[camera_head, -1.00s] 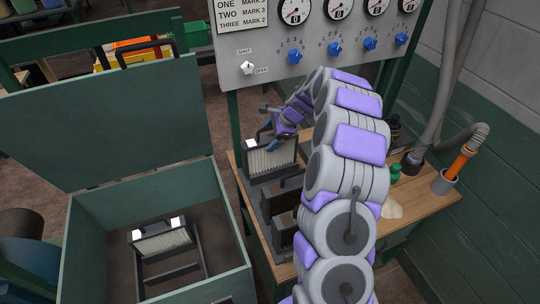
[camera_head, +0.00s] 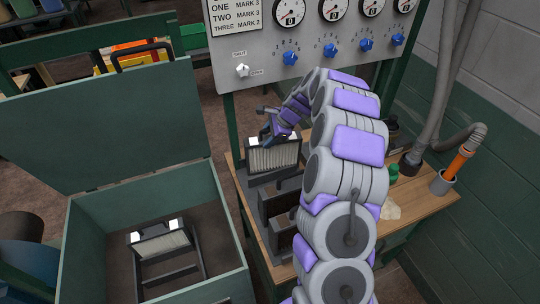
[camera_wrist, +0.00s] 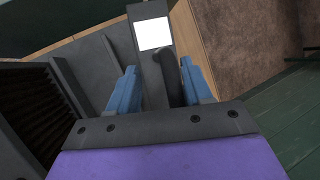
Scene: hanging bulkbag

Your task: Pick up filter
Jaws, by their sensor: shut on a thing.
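A filter (camera_head: 274,158) with a pale pleated face, dark frame and white label stands upright over the workbench, below the gauge panel. My gripper (camera_head: 268,136) is at its top, with blue fingers on its dark handle. In the wrist view the curved handle (camera_wrist: 172,80) lies between the two blue fingers (camera_wrist: 160,88), and a white label (camera_wrist: 154,33) shows on the dark frame beyond. A second filter (camera_head: 160,242) of the same look sits in the open green box. Whether the held filter's bottom touches its base is unclear.
Dark slotted housings (camera_head: 280,205) stand on the wooden bench (camera_head: 420,200) close in front of the filter. The gauge panel (camera_head: 300,50) with blue knobs is behind. The open green box (camera_head: 150,190) is at left. An orange-handled tool (camera_head: 456,165) stands at right.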

